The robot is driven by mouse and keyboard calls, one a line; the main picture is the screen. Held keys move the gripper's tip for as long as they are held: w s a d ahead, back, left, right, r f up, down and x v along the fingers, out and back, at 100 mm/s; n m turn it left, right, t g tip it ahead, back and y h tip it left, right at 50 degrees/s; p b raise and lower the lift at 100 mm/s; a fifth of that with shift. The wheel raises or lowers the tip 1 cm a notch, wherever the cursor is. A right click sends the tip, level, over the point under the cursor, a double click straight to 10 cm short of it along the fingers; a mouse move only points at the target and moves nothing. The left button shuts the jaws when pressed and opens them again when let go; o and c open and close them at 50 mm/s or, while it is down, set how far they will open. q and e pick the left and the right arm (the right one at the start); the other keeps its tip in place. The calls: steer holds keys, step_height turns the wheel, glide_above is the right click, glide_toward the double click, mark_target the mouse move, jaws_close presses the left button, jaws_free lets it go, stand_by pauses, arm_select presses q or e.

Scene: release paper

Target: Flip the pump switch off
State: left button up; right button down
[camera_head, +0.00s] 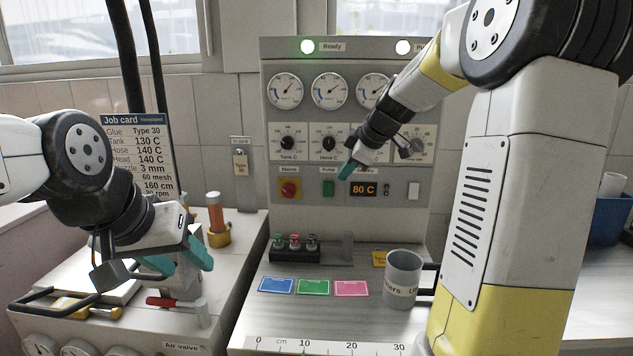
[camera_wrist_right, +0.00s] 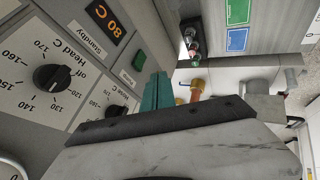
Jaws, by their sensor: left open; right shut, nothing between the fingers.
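The pump switch (camera_head: 328,188) is a small green rocker on the grey control panel (camera_head: 300,218), between the red mains switch (camera_head: 290,188) and the orange 80 C display (camera_head: 363,189). The switch also shows in the right wrist view (camera_wrist_right: 139,61); its on or off position is too small to tell. My right gripper (camera_head: 347,171) is shut and empty, its teal tips just above and right of the switch in the head view. In the right wrist view its tips (camera_wrist_right: 158,90) show beside the switch; contact cannot be told. My left gripper (camera_head: 182,258) is open and empty over the left bench.
Dials, gauges (camera_head: 330,90) and knobs (camera_head: 287,143) crowd the panel near my right gripper. A grey mug (camera_head: 402,280), coloured cards (camera_head: 313,287) and a small black rack (camera_head: 294,255) are on the counter below. A red-handled valve (camera_head: 170,302) is below my left gripper.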

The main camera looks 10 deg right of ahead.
stand_by(0.3)
glide_toward(325, 190)
steer(key=shift+s+x, duration=0.15)
steer(key=shift+x, duration=1.2)
steer(key=shift+s+x, duration=0.15)
steer(key=shift+x, duration=1.2)
steer(key=shift+a+f, duration=0.1)
steer(key=shift+f, duration=0.05)
steer(key=shift+w, duration=0.3)
